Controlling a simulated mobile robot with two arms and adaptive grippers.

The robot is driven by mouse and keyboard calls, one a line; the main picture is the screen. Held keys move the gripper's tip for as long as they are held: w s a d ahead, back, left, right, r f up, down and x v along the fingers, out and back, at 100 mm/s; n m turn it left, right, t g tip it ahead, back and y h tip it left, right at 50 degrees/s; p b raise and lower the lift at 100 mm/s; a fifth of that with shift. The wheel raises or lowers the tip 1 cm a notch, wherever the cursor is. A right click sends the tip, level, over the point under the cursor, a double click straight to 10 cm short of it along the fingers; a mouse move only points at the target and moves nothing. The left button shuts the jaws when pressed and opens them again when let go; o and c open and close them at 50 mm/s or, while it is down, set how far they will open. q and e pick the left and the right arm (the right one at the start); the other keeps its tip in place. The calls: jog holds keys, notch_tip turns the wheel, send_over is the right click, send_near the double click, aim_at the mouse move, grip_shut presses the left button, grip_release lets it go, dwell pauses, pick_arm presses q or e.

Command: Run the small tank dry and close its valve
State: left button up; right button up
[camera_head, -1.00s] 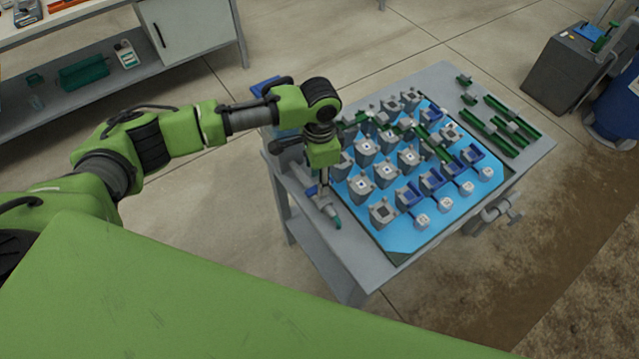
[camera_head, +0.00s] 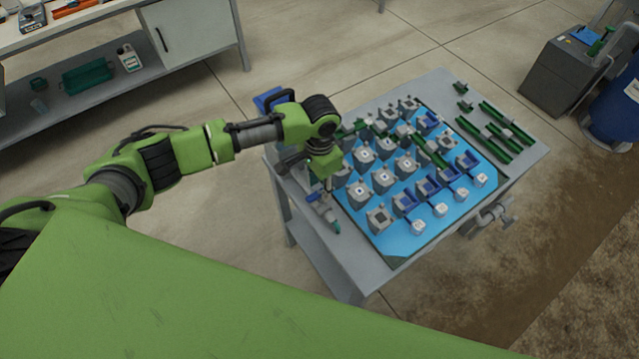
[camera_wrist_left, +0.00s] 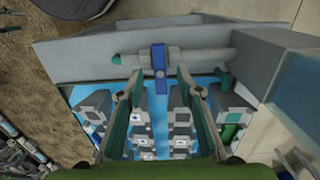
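A grey pipe (camera_wrist_left: 205,53) with a teal end runs along the table's edge, and a blue valve handle (camera_wrist_left: 159,88) stands across it. In the head view the pipe's teal end (camera_head: 334,227) shows by the table's left edge. My left gripper (camera_wrist_left: 160,75) points at the valve, its fingers spread on either side of the blue handle with gaps visible. In the head view this gripper (camera_head: 327,187) is small and partly hidden by its wrist. I cannot tell which thing is the small tank; a blue object (camera_head: 268,101) at the table's back left is partly hidden by my arm.
The grey table (camera_head: 350,268) carries a blue tray (camera_head: 400,243) with rows of grey and blue blocks beside the gripper. Green rails (camera_head: 482,138) lie at its right. A tap (camera_head: 492,217) sticks out at the near right side. A shelf (camera_head: 85,98) stands at the left.

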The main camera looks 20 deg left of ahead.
aim_at(319, 192)
pick_arm(q)
jog(key=shift+f+b, duration=0.8)
jog(key=shift+f, duration=1.25)
jog(key=shift+c, duration=0.3)
grip_shut()
jog(key=n+p, duration=0.3)
jog(key=n, duration=0.1)
jog(key=n+p, duration=0.7)
jog(key=n, duration=0.1)
jog(key=shift+s+r, duration=0.1)
jog(key=shift+r, duration=0.25)
jog(key=shift+d+f+n+p, duration=0.1)
jog(key=shift+n+p, duration=0.5)
jog(key=shift+n, duration=0.3)
jog(key=shift+f+n, duration=0.25)
jog(key=shift+n, duration=0.55)
jog(key=n, duration=0.4)
